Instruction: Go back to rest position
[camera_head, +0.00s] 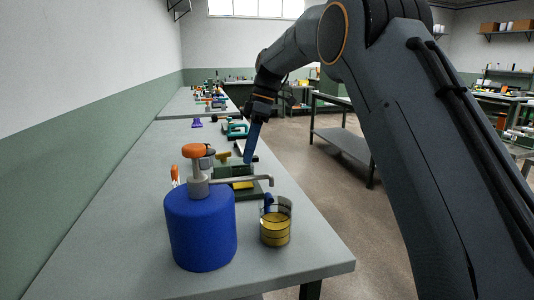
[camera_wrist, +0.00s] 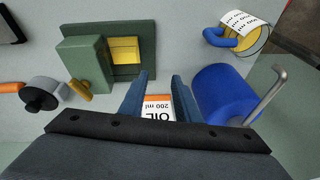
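My gripper (camera_head: 248,160) hangs over the workbench in the head view, fingers pointing down, beyond the blue pump can. In the wrist view its two fingers (camera_wrist: 160,76) are spread apart, with nothing clearly held. A white and orange container labelled OIL 200 ml (camera_wrist: 158,108) shows in the gap between them, partly hidden by the gripper. The arm reaches out from the right side of the head view.
The blue can (camera_head: 201,228) with orange knob and metal spout stands near the front. A measuring beaker (camera_head: 275,225) of yellow liquid stands beside it. A green block device (camera_wrist: 88,58) lies behind. The grey bench (camera_head: 110,240) is clear at the left front.

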